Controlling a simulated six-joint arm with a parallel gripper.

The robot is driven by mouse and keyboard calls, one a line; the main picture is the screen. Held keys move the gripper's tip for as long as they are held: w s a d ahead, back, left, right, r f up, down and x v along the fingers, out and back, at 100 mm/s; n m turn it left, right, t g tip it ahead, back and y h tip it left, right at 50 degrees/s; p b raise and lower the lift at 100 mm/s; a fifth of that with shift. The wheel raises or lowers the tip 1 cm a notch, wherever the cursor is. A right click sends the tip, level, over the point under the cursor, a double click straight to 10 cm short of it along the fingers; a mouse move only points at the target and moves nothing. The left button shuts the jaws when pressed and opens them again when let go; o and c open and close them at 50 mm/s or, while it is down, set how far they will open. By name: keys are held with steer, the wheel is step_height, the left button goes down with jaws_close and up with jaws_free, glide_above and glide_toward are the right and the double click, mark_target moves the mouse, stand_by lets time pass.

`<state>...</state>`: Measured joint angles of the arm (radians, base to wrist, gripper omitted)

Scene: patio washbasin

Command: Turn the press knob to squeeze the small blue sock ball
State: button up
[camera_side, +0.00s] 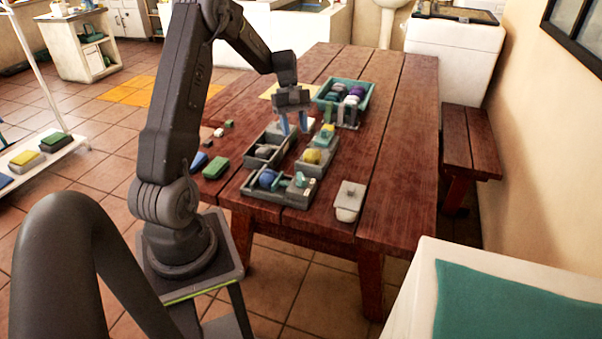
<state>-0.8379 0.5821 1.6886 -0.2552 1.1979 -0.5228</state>
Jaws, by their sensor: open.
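The blue sock ball (267,178) sits in the left part of a grey open tray-like press (254,192) near the front of the wooden table. A small teal piece (299,180), possibly the press knob, stands in the right part of the same press. I cannot make out its shape clearly. My gripper (294,125) points down behind and above this press, with its two blue fingertips apart and nothing visible between them. It is over the area between the grey trays and the teal crate, apart from the blue ball.
Similar grey trays hold a yellow ball (311,156) and a grey ball (265,151). A teal crate (366,101) with several balls stands behind. A green block (215,168) lies left, and a pale grey object (348,198) lies right. The table's right side is clear.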

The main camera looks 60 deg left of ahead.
mark_target(301, 176)
steer(key=x, duration=1.3)
steer(key=shift+f, duration=0.35)
steer(key=shift+c, duration=0.2)
jaws_close()
